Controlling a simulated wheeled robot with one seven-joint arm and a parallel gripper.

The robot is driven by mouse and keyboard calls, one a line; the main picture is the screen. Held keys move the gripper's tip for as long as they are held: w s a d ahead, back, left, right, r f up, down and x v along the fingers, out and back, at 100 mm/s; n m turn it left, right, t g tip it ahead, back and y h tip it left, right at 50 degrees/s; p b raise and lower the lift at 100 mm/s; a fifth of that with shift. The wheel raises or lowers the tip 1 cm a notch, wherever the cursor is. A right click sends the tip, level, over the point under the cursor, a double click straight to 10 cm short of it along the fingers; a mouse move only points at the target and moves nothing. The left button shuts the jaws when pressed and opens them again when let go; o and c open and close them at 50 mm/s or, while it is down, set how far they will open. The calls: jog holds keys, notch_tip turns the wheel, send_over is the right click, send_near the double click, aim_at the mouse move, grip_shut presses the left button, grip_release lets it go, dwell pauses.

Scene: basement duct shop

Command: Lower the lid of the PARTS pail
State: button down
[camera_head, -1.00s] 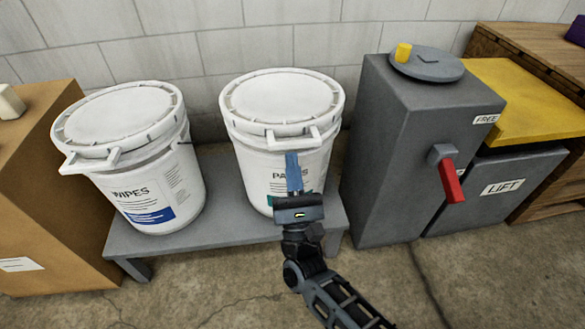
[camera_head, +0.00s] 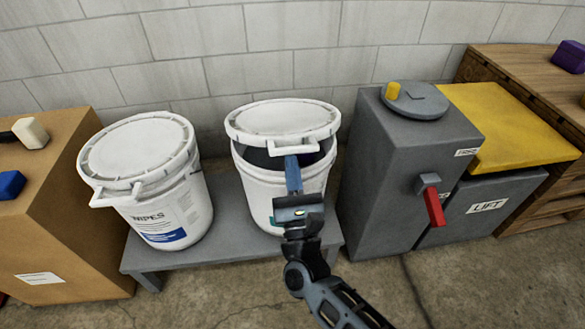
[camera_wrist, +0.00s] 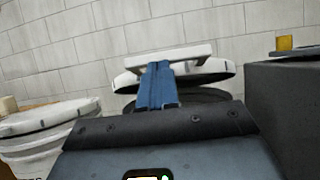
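The PARTS pail (camera_head: 258,185) is a white bucket on a low grey bench. Its white lid (camera_head: 283,115) is part-way open, its front edge raised, with a dark gap between lid and rim. In the wrist view the lid (camera_wrist: 205,69) tilts up too, with its white bar handle (camera_wrist: 195,51) at the front. My gripper (camera_head: 291,160) has its blue fingers together, the tips at the underside of the handle. In the wrist view the fingers (camera_wrist: 157,68) lie side by side and the handle is not between them. The PARTS label is mostly hidden behind my gripper.
The closed WIPES pail (camera_head: 165,210) stands left on the bench (camera_head: 232,210). A grey cabinet with a red lever (camera_head: 434,205) stands close on the right, beside a yellow-topped LIFT box (camera_head: 489,207). A cardboard-brown box (camera_head: 60,235) is at far left. A block wall is behind.

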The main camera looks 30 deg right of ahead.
jog(key=shift+g, duration=0.7)
jog(key=w+r+p, duration=0.1)
jog(key=r+p, duration=0.1)
jog(key=r, duration=0.1)
jog(key=r+p, duration=0.2)
jog(key=w+d+r+p, duration=0.1)
jog(key=r+p, duration=0.1)
jog(key=r, duration=0.1)
jog(key=shift+w+r, duration=0.3)
jog(key=shift+w+r+p, duration=0.25)
jog(key=shift+r+p, duration=0.05)
jog(key=shift+r, duration=0.15)
jog(key=shift+f, duration=0.15)
